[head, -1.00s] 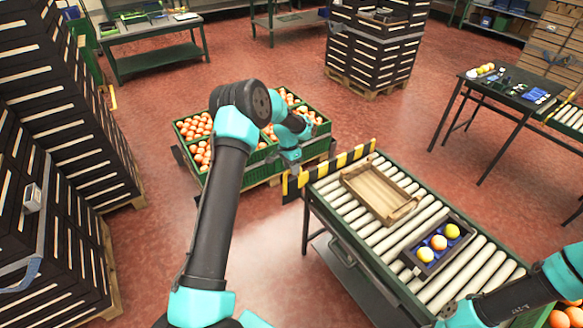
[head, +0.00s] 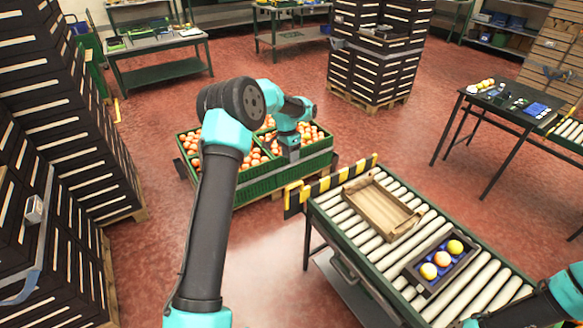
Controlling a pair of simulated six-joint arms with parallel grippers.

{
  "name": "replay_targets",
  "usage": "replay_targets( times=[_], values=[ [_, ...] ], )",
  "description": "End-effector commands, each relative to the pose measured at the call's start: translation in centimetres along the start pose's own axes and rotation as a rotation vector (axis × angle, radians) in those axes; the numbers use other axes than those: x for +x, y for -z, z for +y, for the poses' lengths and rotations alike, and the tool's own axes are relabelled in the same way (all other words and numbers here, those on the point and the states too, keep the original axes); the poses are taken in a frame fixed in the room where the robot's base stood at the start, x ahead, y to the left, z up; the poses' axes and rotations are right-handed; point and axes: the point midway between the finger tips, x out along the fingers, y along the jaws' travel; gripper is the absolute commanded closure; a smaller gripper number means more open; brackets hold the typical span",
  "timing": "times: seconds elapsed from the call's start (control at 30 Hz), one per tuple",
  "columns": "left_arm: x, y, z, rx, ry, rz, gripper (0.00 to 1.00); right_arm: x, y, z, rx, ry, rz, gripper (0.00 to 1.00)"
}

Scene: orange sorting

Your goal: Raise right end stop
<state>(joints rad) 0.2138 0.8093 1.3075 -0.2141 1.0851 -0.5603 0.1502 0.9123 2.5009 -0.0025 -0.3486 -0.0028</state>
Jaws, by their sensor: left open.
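A yellow-and-black striped end stop (head: 330,183) stands across the far end of the roller conveyor (head: 452,296), its bar upright above the rollers. It is the only end stop I see; I cannot tell whether it is the right one. My left gripper (head: 292,156) is open and points down, just beyond the bar's left end in the head view, in front of the orange crates. A gap shows between gripper and bar. The fingertips are small and hard to make out. My right arm shows at the lower right corner, but its gripper is not in view.
An empty wooden tray (head: 411,227) and a dark crate (head: 414,286) with 3 fruits lie on the rollers. Green crates of oranges (head: 262,186) stand behind the left gripper. Stacked dark crates (head: 62,110) fill the left side. Open floor lies between.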

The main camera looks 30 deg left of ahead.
Motion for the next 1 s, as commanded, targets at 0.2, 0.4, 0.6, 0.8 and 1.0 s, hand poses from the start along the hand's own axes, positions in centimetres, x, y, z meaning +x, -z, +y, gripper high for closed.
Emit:
replay_targets(
  times=[0.2, 0.4, 0.6, 0.8, 1.0],
  values=[
    [-3.7, 0.1, 0.0, 0.000, 0.001, 0.003, 0.56, 0.0, 0.0, 0.0, 0.000, 0.000, 0.000, 0.57],
    [-5.0, 0.0, 0.0, 0.000, 0.000, 0.002, 0.56, 0.0, 0.0, 0.0, 0.000, 0.000, 0.000, 0.57],
    [-5.1, 0.0, 0.0, 0.000, 0.000, 0.001, 0.56, 0.0, 0.0, 0.0, 0.000, 0.000, 0.000, 0.57],
    [-5.1, 0.0, 0.0, 0.000, 0.000, 0.001, 0.56, 0.0, 0.0, 0.0, 0.000, 0.000, 0.000, 0.57],
    [-3.9, 0.1, 0.4, -0.006, -0.005, 0.004, 0.56, 0.0, 0.0, 0.0, 0.000, 0.000, 0.000, 0.57]
  ],
)
